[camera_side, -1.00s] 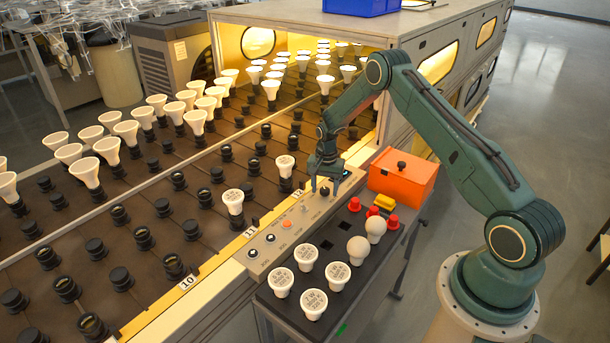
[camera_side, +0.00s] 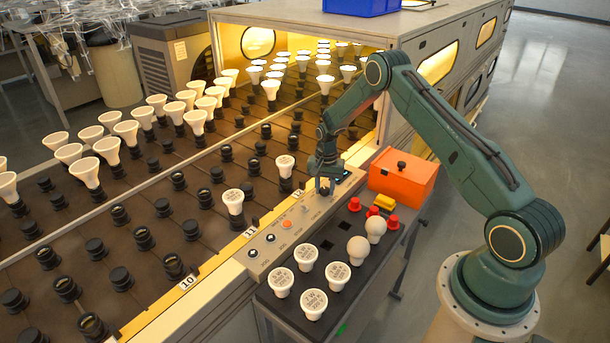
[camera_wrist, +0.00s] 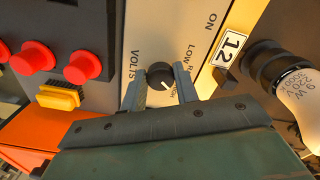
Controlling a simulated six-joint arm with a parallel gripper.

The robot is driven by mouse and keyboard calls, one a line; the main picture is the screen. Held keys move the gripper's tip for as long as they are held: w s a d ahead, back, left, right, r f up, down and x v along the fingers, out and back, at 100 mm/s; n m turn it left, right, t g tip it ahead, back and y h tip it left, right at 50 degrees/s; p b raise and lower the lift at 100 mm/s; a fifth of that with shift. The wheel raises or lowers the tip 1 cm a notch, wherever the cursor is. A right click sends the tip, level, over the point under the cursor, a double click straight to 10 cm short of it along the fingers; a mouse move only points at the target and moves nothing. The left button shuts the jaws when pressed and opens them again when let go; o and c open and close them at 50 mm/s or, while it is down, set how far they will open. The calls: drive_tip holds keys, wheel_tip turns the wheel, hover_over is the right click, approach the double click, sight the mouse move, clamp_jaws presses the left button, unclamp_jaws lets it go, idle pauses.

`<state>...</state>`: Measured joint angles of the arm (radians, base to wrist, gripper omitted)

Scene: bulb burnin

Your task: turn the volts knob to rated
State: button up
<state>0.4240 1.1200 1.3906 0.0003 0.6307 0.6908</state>
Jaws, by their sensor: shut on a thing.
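The volts knob (camera_wrist: 160,76) is a small black dial with a white pointer line, set in a pale panel (camera_wrist: 153,26) between the printed words VOLTS and LOW. In the wrist view my gripper (camera_wrist: 160,84) has one finger on each side of the knob, shut on it. The knob's pointer slants toward the lower right of that view, and the lettering near it is partly hidden. In the side view my gripper (camera_side: 324,190) is down at the far end of the panel and hides the knob.
An orange box (camera_side: 402,176) stands right of the panel. A dark tray (camera_side: 350,268) holds white bulbs, red caps and a yellow block. Left of the panel, a rack of sockets carries many bulbs, one (camera_wrist: 299,83) near my gripper.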

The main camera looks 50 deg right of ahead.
sight(325, 190)
drive_tip(key=n, duration=0.4)
drive_tip(key=shift+n, duration=1.6)
drive_tip(key=o, duration=1)
drive_tip(key=shift+r, duration=0.2)
wheel_tip(325, 190, up, 14)
drive_tip(key=shift+f, duration=0.25)
